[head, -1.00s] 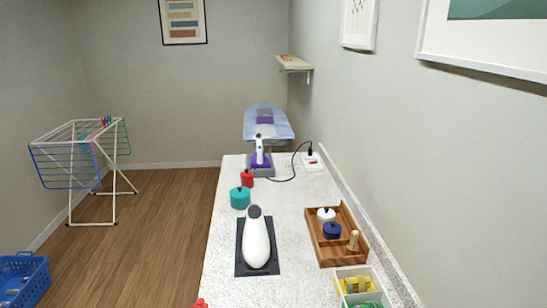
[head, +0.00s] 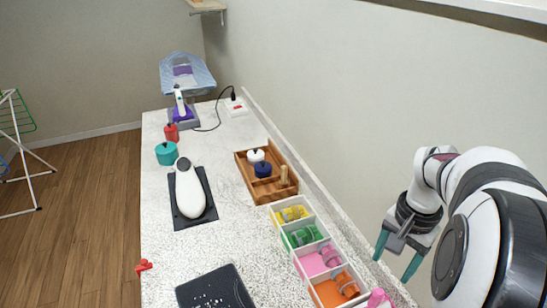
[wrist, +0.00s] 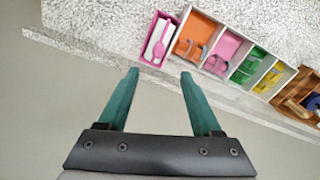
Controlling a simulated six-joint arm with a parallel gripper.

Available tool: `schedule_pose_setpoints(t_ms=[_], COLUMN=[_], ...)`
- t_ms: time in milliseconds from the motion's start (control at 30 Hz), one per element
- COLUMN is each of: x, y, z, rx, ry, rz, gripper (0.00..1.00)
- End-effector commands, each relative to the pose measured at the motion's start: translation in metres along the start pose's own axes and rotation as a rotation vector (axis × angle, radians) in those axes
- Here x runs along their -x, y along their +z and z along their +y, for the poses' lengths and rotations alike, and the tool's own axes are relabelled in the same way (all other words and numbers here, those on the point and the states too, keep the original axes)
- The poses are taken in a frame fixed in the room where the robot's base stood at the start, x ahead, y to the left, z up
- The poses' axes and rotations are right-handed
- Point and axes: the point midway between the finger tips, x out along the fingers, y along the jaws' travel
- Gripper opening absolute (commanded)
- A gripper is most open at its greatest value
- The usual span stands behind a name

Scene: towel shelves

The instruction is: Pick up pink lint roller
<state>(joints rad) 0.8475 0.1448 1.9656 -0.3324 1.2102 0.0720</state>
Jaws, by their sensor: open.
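In the wrist view, a pink-handled item with a white part, which looks like the pink lint roller (wrist: 161,45), lies in a magenta box (wrist: 147,57) at the counter's edge. In the head view, only a pink piece (head: 378,298) shows at the bottom edge; I cannot tell whether it is the roller or the box. My gripper (head: 395,258) has its teal fingers apart and empty, to the right of the counter. In the wrist view, my gripper (wrist: 160,74) points toward the magenta box, apart from it.
A white organizer (head: 297,268) holds yellow, green, pink and orange items in separate compartments. Behind it stands a wooden tray (head: 248,182) with lidded pots. A white iron-like object (head: 192,194) lies on a dark mat. A black board (head: 214,290) lies in front. The wall runs along the right.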

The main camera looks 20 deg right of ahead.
Motion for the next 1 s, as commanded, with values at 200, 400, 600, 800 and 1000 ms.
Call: schedule_pose_setpoints(t_ms=[200, 400, 600, 800, 1000], x=[-0.058, -0.098, -0.133, -0.155, -0.154], y=[-0.001, -0.001, 0.003, 0.003, 0.003], z=[0.003, 0.002, 0.003, 0.002, 0.002], rx=[-0.006, -0.005, -0.005, -0.005, -0.005], ry=[0.004, 0.002, 0.003, 0.0, 0.0], rz=[-0.007, -0.002, -0.006, -0.002, 0.0], gripper=[0.66, 0.66, 0.66, 0.66, 0.61])
